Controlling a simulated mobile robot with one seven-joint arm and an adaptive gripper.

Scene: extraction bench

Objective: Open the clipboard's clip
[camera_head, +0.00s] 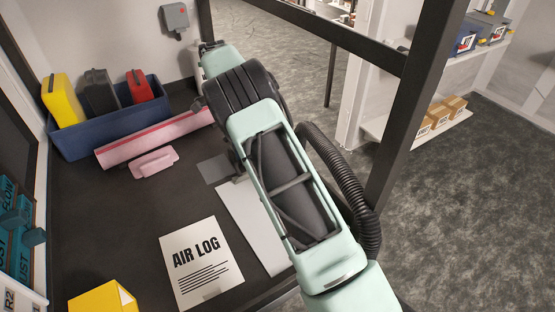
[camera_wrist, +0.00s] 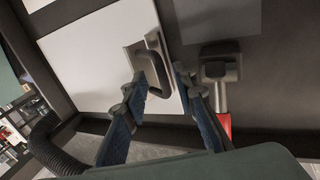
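The clipboard (camera_wrist: 95,58) shows in the wrist view as a pale flat board with a metal clip (camera_wrist: 148,62) at its right edge. The clip has a dark looped handle. In the head view the pale board (camera_head: 247,222) lies on the dark bench, and my arm hides its clip end. My gripper (camera_wrist: 160,78) is open in the wrist view, with its blue and dark fingers apart. The dark handle shows between the fingertips; I cannot tell whether either finger touches it.
An AIR LOG sheet (camera_head: 201,262), a yellow box (camera_head: 104,298), a pink handled piece (camera_head: 154,163) and a blue bin (camera_head: 110,142) are on the bench. A dark frame post (camera_head: 415,110) rises at right.

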